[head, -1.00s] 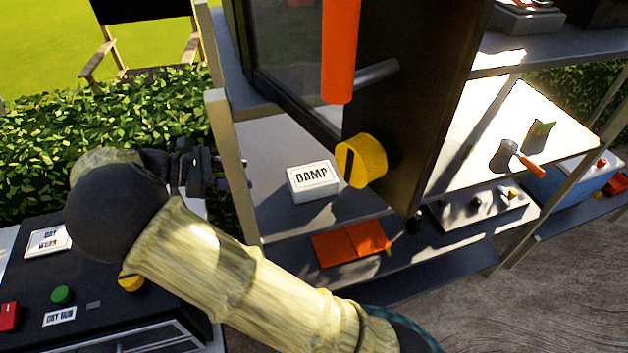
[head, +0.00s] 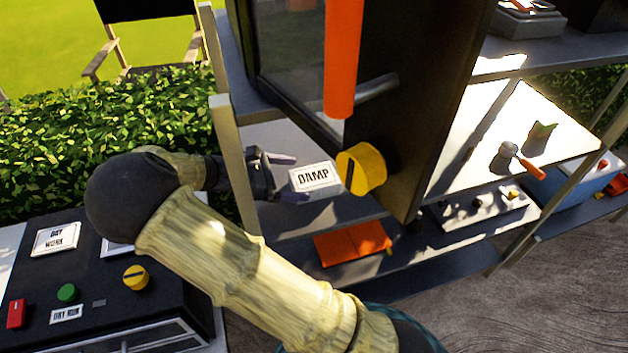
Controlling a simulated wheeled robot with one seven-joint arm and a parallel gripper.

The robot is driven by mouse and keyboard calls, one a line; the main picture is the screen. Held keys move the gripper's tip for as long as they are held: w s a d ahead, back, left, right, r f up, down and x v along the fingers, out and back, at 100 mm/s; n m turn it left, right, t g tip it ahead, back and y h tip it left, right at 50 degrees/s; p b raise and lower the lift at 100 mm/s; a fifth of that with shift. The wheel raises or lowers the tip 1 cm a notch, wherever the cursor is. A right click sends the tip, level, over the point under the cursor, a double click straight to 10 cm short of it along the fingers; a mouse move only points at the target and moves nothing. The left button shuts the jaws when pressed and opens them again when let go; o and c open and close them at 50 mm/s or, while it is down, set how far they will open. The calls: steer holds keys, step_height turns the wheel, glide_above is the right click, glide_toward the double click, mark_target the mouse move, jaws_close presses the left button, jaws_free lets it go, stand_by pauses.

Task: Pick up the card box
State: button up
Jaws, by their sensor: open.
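A small white card box labelled "DAMP" (head: 318,178) lies on the cart's middle shelf, behind and left of a yellow knob. My gripper (head: 288,178) is at the left end of this box. It is open, with one dark finger beyond the box's far side and the other along its near side. I cannot tell whether either finger touches the box. The box's right end is close to the knob, and its label faces up.
The yellow knob (head: 361,169) and an orange handle (head: 343,60) belong to a dark cabinet right above the box. An orange folder (head: 352,243) lies on the lower shelf.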

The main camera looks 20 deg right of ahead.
mark_target(311, 181)
steer(key=shift+s+d+f, duration=0.15)
steer(key=shift+d, duration=0.35)
steer(key=p+x, duration=0.1)
steer(key=x, duration=0.3)
steer(key=shift+s+f, duration=0.1)
steer(key=shift+s, duration=0.1)
steer(key=c, duration=1.2)
step_height(311, 181, up, 10)
steer(key=p, duration=1)
